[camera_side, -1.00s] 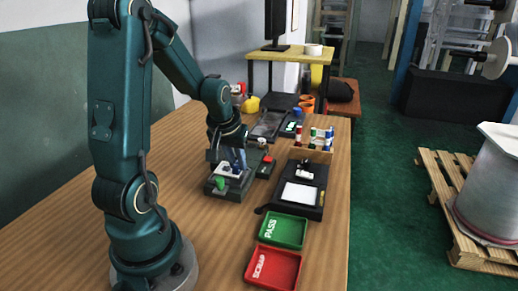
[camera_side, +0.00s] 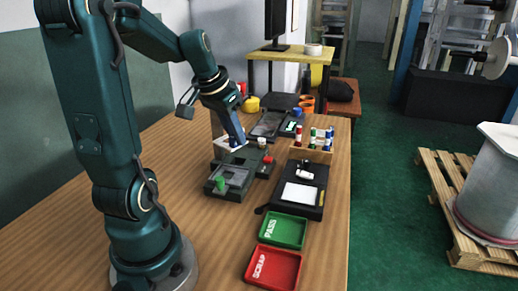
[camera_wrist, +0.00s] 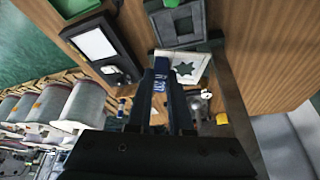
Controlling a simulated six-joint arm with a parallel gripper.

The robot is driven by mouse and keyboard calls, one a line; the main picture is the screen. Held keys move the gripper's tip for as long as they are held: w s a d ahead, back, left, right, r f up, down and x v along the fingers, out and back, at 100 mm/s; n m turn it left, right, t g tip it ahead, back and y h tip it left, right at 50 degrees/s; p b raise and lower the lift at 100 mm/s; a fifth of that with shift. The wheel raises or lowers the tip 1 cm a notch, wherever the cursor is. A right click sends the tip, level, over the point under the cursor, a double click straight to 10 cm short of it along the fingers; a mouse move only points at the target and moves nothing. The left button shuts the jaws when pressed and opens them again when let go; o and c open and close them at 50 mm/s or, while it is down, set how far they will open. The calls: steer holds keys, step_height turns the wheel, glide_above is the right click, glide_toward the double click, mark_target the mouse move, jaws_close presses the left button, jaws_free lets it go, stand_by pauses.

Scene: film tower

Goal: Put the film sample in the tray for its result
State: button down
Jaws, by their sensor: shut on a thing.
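My gripper (camera_side: 236,142) is shut on the film sample (camera_side: 229,148), a pale square piece with a blue tab, and holds it above the grey test fixture (camera_side: 232,190). In the wrist view the sample (camera_wrist: 202,57) is whitish with a dark star-shaped mark, and its blue tab (camera_wrist: 160,82) sits between my fingers (camera_wrist: 161,68). The green PASS tray (camera_side: 286,230) and the red SCRAP tray (camera_side: 272,267) lie at the front right of the table, both empty. The fixture has a green knob (camera_side: 220,184) and a red knob (camera_side: 267,159).
A dark device with a white lit panel (camera_side: 299,194) lies behind the PASS tray. A wooden rack (camera_side: 312,154) with several coloured bottles stands behind it. The wooden table is clear left of the trays.

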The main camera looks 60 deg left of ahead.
steer(key=s+d+f+m+g+h, duration=0.1)
steer(key=d+f+m+g, duration=0.1)
steer(key=d+m, duration=0.5)
steer(key=s+d+f+m+g+h, duration=0.2)
steer(key=d+m, duration=0.5)
steer(key=m, duration=0.7)
steer(key=s+d+f+m+g+h, duration=0.1)
steer(key=d+f+m+g, duration=0.1)
steer(key=d+m, duration=0.5)
steer(key=shift+s+d+f+m+g+h, duration=0.2)
steer(key=shift+m+g, duration=0.15)
steer(key=shift+m, duration=0.55)
steer(key=shift+s+d+f+m+g+h, duration=0.1)
steer(key=shift+d+f+m+g+h, duration=0.2)
steer(key=shift+m, duration=0.6)
steer(key=shift+w+a+f, duration=0.1)
steer(key=shift+a+f, duration=0.05)
steer(key=shift+f, duration=2.35)
steer(key=shift+f, duration=0.15)
steer(key=shift+c, duration=1)
jaws_free()
